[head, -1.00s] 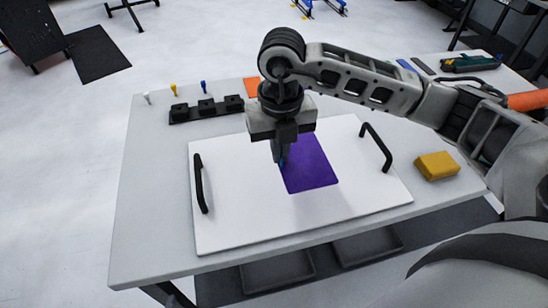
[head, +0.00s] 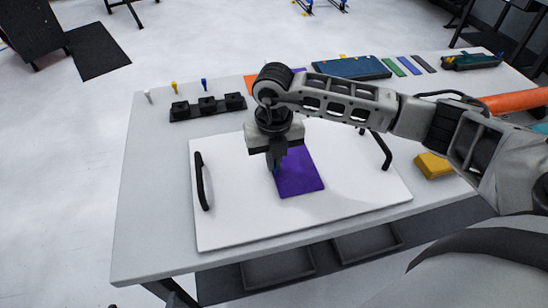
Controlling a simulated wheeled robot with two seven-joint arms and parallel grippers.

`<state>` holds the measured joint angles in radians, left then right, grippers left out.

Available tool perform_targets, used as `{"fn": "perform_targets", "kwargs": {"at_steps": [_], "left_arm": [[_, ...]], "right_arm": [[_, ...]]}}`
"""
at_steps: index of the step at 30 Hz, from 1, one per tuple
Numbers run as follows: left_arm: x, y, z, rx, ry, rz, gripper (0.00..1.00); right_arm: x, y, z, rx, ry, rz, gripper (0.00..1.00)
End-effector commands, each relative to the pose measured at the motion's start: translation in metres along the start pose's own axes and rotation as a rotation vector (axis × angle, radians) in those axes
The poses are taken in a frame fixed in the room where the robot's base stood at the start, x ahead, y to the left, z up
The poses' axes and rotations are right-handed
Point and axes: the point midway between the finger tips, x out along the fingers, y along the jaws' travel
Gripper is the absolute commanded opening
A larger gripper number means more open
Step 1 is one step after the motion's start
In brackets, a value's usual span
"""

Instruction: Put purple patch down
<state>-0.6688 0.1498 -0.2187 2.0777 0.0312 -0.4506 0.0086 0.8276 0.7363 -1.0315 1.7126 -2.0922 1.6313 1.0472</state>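The purple patch (head: 300,174) is a flat dark violet rectangle over the middle of the white board (head: 235,220). My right gripper (head: 274,168) points down at the patch's left edge. Its narrow fingers look shut on that edge, and they partly hide it. I cannot tell whether the patch lies on the board or hangs just above it. My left gripper is not in view.
The board has black handles at the left (head: 201,181) and right (head: 380,150). A yellow block (head: 434,165) sits to its right. A black holder (head: 207,107) and several coloured pegs stand behind it. A blue case (head: 352,67) lies at the back.

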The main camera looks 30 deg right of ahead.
Motion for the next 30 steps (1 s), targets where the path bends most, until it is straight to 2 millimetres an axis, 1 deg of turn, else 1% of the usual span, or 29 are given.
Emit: {"fn": "perform_targets", "kwargs": {"at_steps": [1, 2, 3, 11, 13, 15, 17, 24, 27, 30], "left_arm": [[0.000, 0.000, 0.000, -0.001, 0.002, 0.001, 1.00], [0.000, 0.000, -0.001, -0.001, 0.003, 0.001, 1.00], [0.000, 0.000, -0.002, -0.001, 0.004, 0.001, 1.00], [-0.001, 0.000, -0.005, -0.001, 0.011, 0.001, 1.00], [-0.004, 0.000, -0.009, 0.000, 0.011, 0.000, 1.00], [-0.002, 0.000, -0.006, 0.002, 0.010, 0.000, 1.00], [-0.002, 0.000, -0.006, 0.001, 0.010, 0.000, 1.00], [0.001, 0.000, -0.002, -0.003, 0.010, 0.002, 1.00], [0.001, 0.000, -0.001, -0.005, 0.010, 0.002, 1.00], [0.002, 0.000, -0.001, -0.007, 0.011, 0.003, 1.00]], "right_arm": [[0.001, 0.000, 0.000, 0.000, 0.000, 0.000, 0.12], [0.001, 0.000, 0.000, 0.000, 0.000, 0.000, 0.20], [0.001, 0.000, 0.000, 0.000, 0.000, 0.000, 0.25], [-0.001, 0.000, 0.000, 0.001, 0.000, -0.001, 0.25], [-0.005, 0.000, 0.000, 0.001, 0.000, 0.000, 0.25], [-0.010, 0.000, 0.001, 0.000, -0.002, 0.000, 0.25], [-0.019, 0.000, 0.001, 0.000, -0.005, 0.001, 0.25], [-0.071, 0.000, 0.001, 0.000, -0.006, 0.002, 0.25], [-0.091, 0.000, 0.001, 0.000, -0.006, 0.001, 0.25], [-0.107, 0.000, 0.001, 0.000, -0.004, 0.001, 0.25]]}}
